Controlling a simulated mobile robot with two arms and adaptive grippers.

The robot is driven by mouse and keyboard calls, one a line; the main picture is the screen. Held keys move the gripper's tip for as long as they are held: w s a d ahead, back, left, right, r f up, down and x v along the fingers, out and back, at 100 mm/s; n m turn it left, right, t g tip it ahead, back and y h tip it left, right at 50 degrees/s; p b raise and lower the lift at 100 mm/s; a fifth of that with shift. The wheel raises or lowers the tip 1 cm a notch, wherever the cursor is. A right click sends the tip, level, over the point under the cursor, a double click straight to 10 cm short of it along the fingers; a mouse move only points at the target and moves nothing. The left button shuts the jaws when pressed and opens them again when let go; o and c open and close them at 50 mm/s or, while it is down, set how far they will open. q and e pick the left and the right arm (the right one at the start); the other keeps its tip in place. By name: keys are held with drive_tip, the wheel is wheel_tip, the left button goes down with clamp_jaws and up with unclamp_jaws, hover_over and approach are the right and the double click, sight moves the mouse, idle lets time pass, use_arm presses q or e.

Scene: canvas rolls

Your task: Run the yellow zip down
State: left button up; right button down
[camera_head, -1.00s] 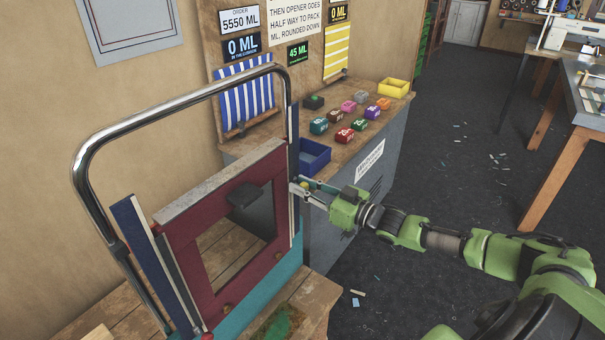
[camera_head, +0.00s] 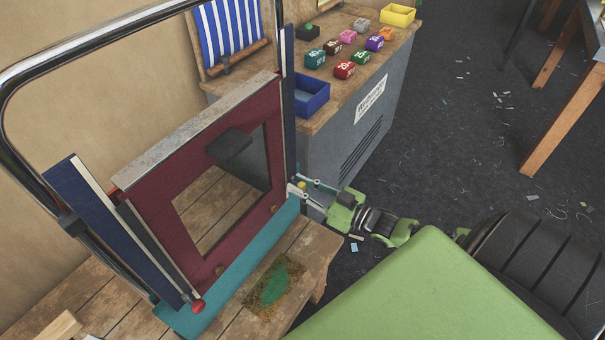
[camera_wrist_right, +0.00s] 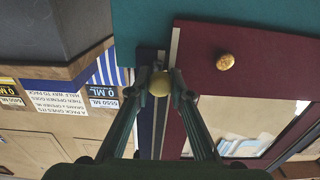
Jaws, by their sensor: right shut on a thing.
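The yellow zip pull is a small ball, seen in the head view (camera_head: 303,185) and, large, in the wrist view (camera_wrist_right: 158,83). It is at the right edge of the maroon panel (camera_head: 150,180), near the low end of the right zip strip (camera_head: 289,110). My right gripper (camera_head: 298,189) is shut on it, one finger on each side, as the right wrist view also shows (camera_wrist_right: 159,80). A red pull (camera_head: 198,306) sits at the bottom of the left strip. My left gripper is not in view.
A chrome tube frame (camera_head: 60,55) arches over the panel. A teal band (camera_head: 240,265) runs below it, above a wooden surface (camera_head: 310,255). Behind stands a grey cabinet (camera_head: 345,150) with a blue tray (camera_head: 311,95) and several coloured blocks. The floor to the right is largely open.

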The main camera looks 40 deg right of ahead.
drive_tip(key=c, duration=1.8)
unclamp_jaws()
drive_tip(key=v, duration=1.2)
drive_tip(key=shift+r, duration=0.1)
